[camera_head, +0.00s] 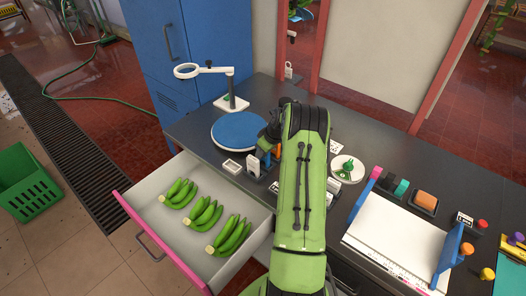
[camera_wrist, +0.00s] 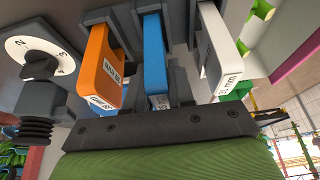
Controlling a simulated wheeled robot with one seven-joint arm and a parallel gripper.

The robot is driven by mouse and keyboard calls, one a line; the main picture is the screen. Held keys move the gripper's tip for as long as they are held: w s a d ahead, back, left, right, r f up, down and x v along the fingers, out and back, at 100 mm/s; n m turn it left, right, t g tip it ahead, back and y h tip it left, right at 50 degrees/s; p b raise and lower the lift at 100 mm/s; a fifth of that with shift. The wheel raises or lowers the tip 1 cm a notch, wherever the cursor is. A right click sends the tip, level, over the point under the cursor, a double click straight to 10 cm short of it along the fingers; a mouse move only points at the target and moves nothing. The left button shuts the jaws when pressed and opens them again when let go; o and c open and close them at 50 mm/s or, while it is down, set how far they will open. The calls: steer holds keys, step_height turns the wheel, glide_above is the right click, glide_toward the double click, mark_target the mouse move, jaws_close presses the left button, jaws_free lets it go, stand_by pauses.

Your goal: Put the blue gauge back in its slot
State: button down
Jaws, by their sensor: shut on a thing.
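The blue gauge (camera_wrist: 155,55) is in the middle of the wrist view, label end towards the camera, between an orange gauge (camera_wrist: 103,68) and a white gauge (camera_wrist: 218,55). My gripper (camera_wrist: 156,35) is shut on the blue gauge; dark parts flank it on both sides. In the head view the blue gauge (camera_head: 265,164) shows just left of my green arm, beside the orange gauge (camera_head: 277,152) at the dark rack. My arm hides part of the rack and the gripper. I cannot tell how deep the blue gauge sits in its slot.
An open drawer (camera_head: 150,205) holding green banana bunches juts out at left. A blue round plate (camera_head: 240,132) and a white stand (camera_head: 232,103) are behind. A white tray (camera_head: 390,238) lies right of my arm. A numbered dial (camera_wrist: 40,62) is beside the gauges in the wrist view.

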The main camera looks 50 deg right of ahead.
steer(key=shift+f, duration=0.35)
steer(key=c, duration=0.9)
jaws_free()
steer(key=v, duration=1.5)
steer(key=shift+s+r, duration=0.1)
steer(key=shift+r, duration=0.3)
